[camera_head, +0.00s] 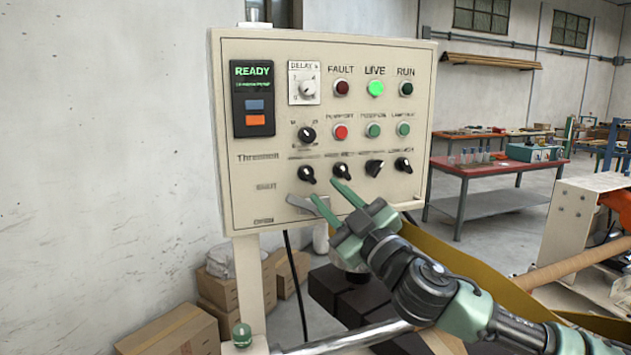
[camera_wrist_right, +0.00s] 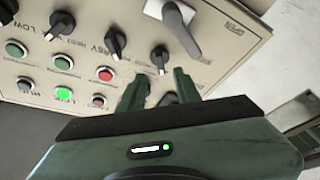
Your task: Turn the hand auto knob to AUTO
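A cream control panel (camera_head: 240,205) carries a lower row of black selector knobs: a first knob (camera_head: 308,175), a second (camera_head: 341,170), a third (camera_head: 374,168) and a fourth (camera_head: 403,165). Another black knob (camera_head: 307,135) sits above the first. The labels are too blurred to tell which is the hand auto knob. My right gripper (camera_head: 326,189) is open and empty, its fingers apart in front of the panel, just below the first two knobs in the head view. In the wrist view, the first knob (camera_wrist_right: 160,57) lies just beyond the fingertips. My left gripper is not in view.
A grey lever switch (camera_head: 302,205) on the panel is close to the fingers; it also shows in the wrist view (camera_wrist_right: 180,28). The LIVE lamp (camera_head: 376,88) glows green. Boxes (camera_head: 170,335) stand below, and a red workbench (camera_head: 490,170) is behind to the right.

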